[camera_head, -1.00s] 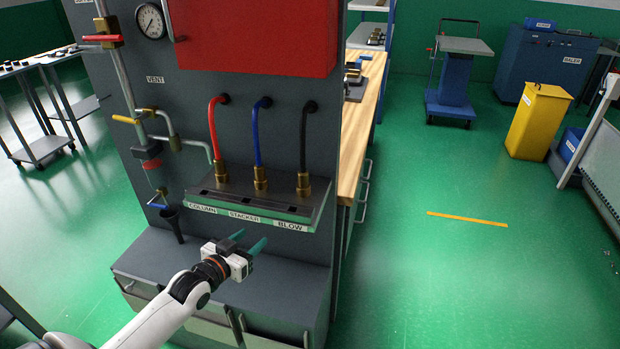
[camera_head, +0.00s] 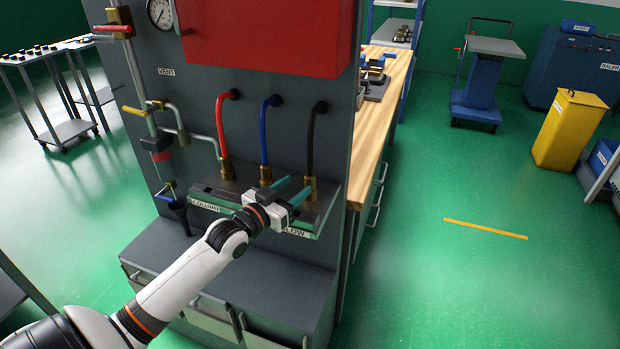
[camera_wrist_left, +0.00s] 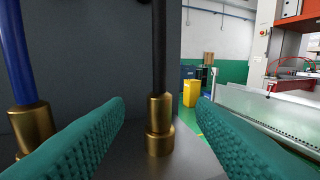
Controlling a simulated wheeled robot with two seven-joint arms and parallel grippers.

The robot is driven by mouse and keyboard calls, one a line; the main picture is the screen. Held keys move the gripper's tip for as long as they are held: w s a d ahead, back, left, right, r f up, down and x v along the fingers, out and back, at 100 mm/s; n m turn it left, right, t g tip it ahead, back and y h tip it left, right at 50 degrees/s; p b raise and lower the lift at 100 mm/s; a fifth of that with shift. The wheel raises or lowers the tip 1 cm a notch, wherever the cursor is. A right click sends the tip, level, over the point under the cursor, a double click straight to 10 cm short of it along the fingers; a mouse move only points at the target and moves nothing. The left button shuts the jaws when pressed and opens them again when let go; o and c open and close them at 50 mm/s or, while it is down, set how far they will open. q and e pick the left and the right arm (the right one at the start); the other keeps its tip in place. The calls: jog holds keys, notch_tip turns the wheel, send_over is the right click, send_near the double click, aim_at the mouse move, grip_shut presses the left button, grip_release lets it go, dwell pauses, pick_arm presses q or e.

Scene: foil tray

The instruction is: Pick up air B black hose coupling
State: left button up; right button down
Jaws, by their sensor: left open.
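The black hose coupling (camera_head: 310,185) is a brass fitting at the lower end of the black hose (camera_head: 311,140), above the BLOW label on the ledge. In the left wrist view the coupling (camera_wrist_left: 160,124) stands upright between the two green fingers, apart from both. My left gripper (camera_head: 293,188) is open, its fingers reaching toward the black coupling and partly covering the ledge. The blue hose's brass coupling (camera_head: 265,175) is just left of it; in the wrist view it shows left of the left finger (camera_wrist_left: 33,128). My right gripper is not in view.
The red hose's coupling (camera_head: 226,168) stands at the left of the ledge. A red box (camera_head: 265,40) sits above the hoses on the grey panel (camera_head: 180,85). A wooden bench (camera_head: 392,95) stands behind to the right.

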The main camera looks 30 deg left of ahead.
aim_at(306, 178)
pick_arm(q)
jog(key=shift+w+d, duration=0.1)
jog(key=shift+w, duration=0.75)
jog(key=w+p, duration=0.1)
jog(key=w, duration=0.3)
jog(key=shift+w+d, duration=0.1)
jog(key=shift+w, duration=0.05)
jog(key=shift+w+f, duration=0.15)
jog(key=shift+w, duration=0.3)
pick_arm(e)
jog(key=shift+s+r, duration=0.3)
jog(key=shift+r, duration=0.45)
pick_arm(q)
jog(key=shift+s, duration=0.1)
jog(key=shift+c, duration=0.2)
